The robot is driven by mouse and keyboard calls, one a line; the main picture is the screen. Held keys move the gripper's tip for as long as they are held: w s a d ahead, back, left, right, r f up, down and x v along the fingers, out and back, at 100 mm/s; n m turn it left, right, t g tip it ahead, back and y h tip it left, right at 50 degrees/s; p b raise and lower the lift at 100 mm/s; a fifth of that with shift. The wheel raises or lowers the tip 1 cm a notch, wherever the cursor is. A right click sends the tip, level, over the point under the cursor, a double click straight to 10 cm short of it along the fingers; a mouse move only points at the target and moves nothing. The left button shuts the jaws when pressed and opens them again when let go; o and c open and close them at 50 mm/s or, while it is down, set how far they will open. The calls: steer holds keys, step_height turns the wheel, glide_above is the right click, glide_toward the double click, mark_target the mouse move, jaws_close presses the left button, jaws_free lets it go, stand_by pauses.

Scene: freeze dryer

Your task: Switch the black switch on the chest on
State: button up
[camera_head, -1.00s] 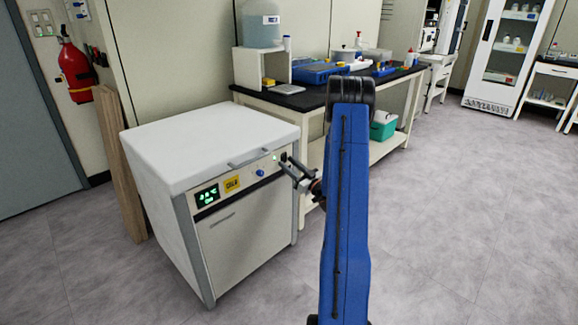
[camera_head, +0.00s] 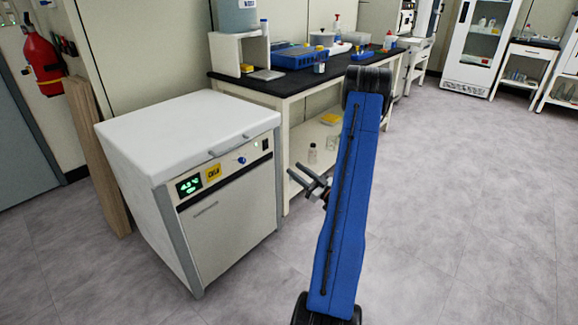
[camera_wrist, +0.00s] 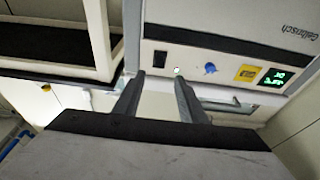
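The white chest freezer (camera_head: 215,225) stands at the left in the head view, lid closed. Its front panel has a lit green display (camera_head: 189,186), a yellow label, a blue knob (camera_head: 242,160) and the black switch (camera_head: 265,144) at the right end. In the wrist view the black switch (camera_wrist: 160,59) is just above and left of the fingertips, with a small white light (camera_wrist: 177,71) beside it. My gripper (camera_head: 308,183) is to the right of the chest, apart from it. Its two fingers (camera_wrist: 160,78) are spread with nothing between them. The switch's position is too small to tell.
A dark-topped bench (camera_head: 290,86) with a blue tray and bottles stands behind the chest, with glassware on its lower shelf. A wooden board (camera_head: 97,155) leans left of the chest. The floor (camera_head: 460,220) at the right is clear.

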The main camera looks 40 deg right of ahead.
steer(key=shift+v, duration=0.9)
steer(key=w+a+r+n+g+h, duration=0.1)
steer(key=w+a+r+g+h, duration=0.3)
steer(key=w+a+r+g, duration=0.55)
steer(key=s+a+r+m+g+h, duration=0.1)
steer(key=s+a+r, duration=0.2)
steer(key=a+r, duration=0.25)
steer(key=s+a+r+h, duration=0.1)
steer(key=s+a+r, duration=0.25)
steer(key=a, duration=0.25)
steer(key=s+a+r+g+y, duration=0.1)
steer(key=s+a+g+y, duration=0.1)
steer(key=s+a, duration=0.8)
steer(key=s+a+r+m+g+y, duration=0.1)
steer(key=s+a+g, duration=0.2)
steer(key=s+a, duration=0.8)
steer(key=s, duration=0.7)
steer(key=shift+y, duration=0.4)
